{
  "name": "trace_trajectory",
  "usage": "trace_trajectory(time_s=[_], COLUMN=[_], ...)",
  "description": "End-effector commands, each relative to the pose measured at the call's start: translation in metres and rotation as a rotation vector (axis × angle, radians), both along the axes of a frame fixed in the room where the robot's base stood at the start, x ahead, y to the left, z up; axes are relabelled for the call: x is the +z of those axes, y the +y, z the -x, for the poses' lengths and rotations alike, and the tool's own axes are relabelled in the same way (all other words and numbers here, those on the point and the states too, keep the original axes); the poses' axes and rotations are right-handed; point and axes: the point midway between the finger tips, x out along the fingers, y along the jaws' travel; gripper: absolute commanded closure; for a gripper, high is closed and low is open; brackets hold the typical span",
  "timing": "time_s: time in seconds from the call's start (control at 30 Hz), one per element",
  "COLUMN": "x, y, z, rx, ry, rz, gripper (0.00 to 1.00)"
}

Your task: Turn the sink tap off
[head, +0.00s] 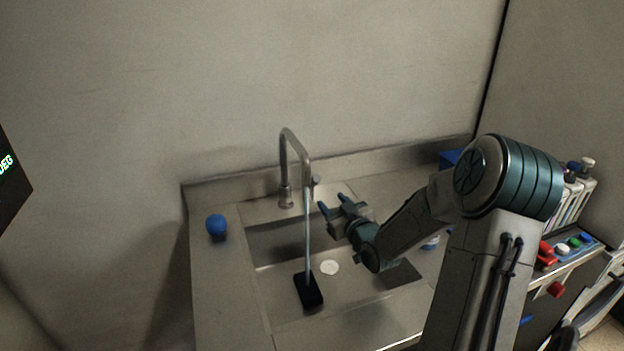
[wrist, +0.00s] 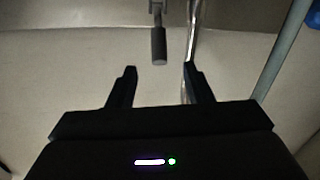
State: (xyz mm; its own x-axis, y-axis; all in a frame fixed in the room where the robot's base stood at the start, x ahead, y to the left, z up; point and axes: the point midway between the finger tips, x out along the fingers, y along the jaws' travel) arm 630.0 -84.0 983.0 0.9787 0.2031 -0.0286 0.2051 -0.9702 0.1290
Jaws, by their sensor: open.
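The steel tap (head: 287,165) rises behind the sink (head: 350,295) with a curved spout. A thin stream of water (head: 307,235) runs down from it. The tap's small lever (head: 315,180) is at its right side. My gripper (head: 331,200) is open and empty, just in front of and right of the tap. In the wrist view the dark lever (wrist: 159,45) points towards my gripper (wrist: 160,70), ahead of the gap between the fingertips, with no clear contact. The bright tap pipe (wrist: 193,35) shows just to its right.
The wall is close behind the tap.

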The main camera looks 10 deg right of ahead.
Motion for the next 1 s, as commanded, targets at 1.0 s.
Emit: trace_trajectory(time_s=[1.0], x=[0.003], y=[0.026], z=[-0.132], rx=[0.001], ry=[-0.026], rz=[-0.013], gripper=[0.54])
